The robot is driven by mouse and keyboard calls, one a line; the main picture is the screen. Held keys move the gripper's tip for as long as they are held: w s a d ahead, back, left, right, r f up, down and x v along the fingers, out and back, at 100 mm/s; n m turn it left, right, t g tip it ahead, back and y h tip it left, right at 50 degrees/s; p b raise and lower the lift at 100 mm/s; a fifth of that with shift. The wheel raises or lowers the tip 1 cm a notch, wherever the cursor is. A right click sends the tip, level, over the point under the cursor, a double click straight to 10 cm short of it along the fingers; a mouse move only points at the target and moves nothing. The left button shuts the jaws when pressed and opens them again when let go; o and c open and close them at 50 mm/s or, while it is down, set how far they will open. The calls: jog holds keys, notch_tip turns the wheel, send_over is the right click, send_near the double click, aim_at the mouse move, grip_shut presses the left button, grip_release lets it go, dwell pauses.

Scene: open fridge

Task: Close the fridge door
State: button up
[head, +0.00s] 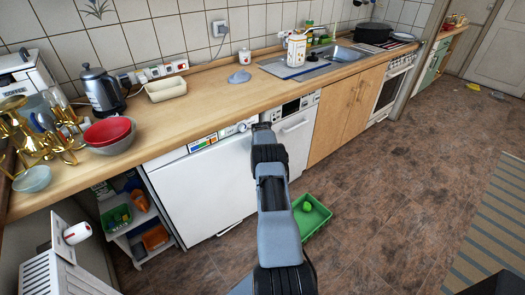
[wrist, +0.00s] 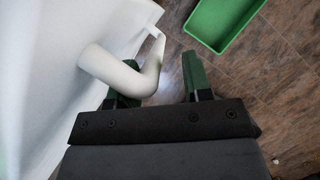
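The white fridge (head: 200,190) stands under the wooden counter, left of the dishwasher-like appliance. Its broad white front faces the floor area. From the head view I cannot tell how far the door stands open. In the wrist view a white surface (wrist: 45,60) fills the left side. A thick, bent white handle-like bar (wrist: 115,70) projects from it towards my fingers. My gripper (wrist: 160,85) is open, its two green fingers apart. The bar overlaps the left finger in the picture; contact is unclear. In the head view my arm hides the gripper.
A green crate (head: 312,222) with a green item lies on the floor right of my arm; it also shows in the wrist view (wrist: 222,22). A shelf with orange and green things (head: 150,237) stands left of the fridge. Open brown floor lies to the right.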

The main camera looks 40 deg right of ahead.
jog(key=shift+a+r, duration=0.1)
jog(key=v, duration=1.3)
jog(key=shift+r, duration=0.3)
jog(key=shift+c, duration=0.2)
